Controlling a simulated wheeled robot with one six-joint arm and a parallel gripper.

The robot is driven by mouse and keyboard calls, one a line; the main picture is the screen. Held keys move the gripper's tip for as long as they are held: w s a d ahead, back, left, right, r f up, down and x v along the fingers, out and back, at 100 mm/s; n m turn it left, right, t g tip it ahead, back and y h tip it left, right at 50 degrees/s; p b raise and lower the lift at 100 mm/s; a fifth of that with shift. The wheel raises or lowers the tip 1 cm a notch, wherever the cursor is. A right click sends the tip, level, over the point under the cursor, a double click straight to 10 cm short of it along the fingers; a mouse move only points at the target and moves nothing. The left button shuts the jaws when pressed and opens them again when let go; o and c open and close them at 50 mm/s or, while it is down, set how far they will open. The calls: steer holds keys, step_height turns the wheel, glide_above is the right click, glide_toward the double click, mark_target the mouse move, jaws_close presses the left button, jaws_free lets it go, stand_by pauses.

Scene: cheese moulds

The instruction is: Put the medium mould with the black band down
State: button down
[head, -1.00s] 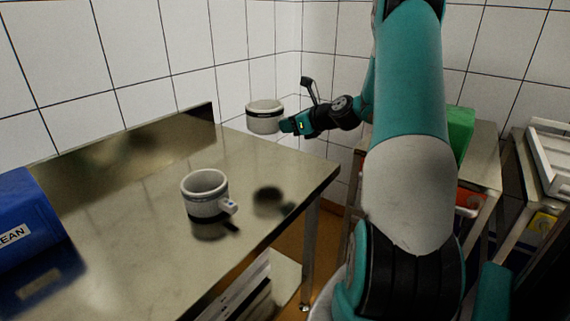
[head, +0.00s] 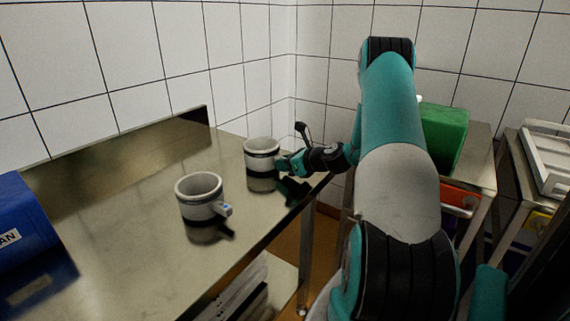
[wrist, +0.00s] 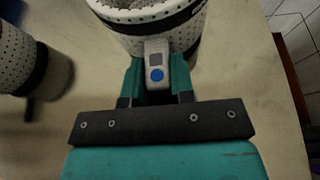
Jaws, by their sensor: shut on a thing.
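The medium mould with the black band (head: 262,148) is a white, dotted cup near the far right end of the steel table. It is upright, at or very near the table top; I cannot tell whether its base touches. My gripper (head: 286,164) is shut on its side handle. In the wrist view the mould (wrist: 130,17) shows at the top, with its handle, marked with a blue dot, between the fingers of my gripper (wrist: 156,82). Its far side and base are hidden there.
A second white mould (head: 199,190) with a handle stands on the steel table (head: 130,240), nearer and to the left. A blue box (head: 22,225) is at the far left. A green crate (head: 443,135) stands on another table at right. The table's right edge is close to my gripper.

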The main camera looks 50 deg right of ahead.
steer(key=shift+f, duration=0.1)
steer(key=c, duration=1)
jaws_free()
steer(key=shift+o, duration=0.2)
